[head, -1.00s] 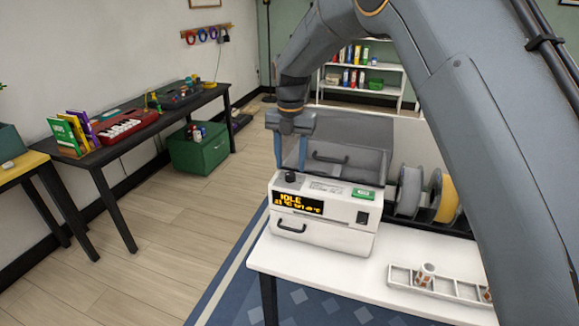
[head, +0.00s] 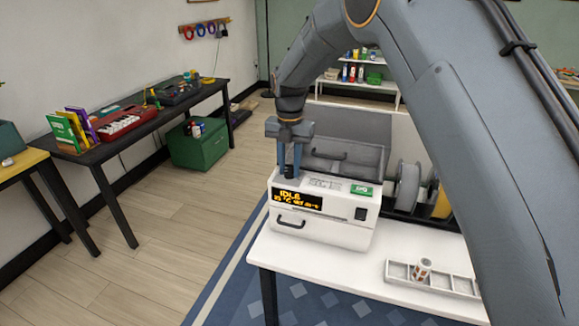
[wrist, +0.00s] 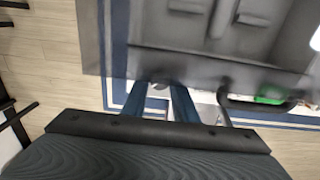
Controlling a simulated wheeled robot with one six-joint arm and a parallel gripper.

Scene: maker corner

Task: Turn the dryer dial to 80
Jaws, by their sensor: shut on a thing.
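The white dryer (head: 336,232) stands on the white table, with its grey lid raised at the back. Its orange display (head: 297,200) reads IDLE with a smaller, hard-to-read line below. The dark dial (head: 290,171) is on the top face at the left, above the display. My gripper (head: 290,168) points down over the dial with its blue fingers shut on it. In the wrist view the fingers (wrist: 170,103) come close together, and the dial between them is mostly hidden.
The raised grey lid (head: 345,155) with a handle is just behind my gripper. Filament spools (head: 407,186) stand to the right of the dryer. A divided tray (head: 437,280) holding a small roll (head: 422,268) lies at the table's front right.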

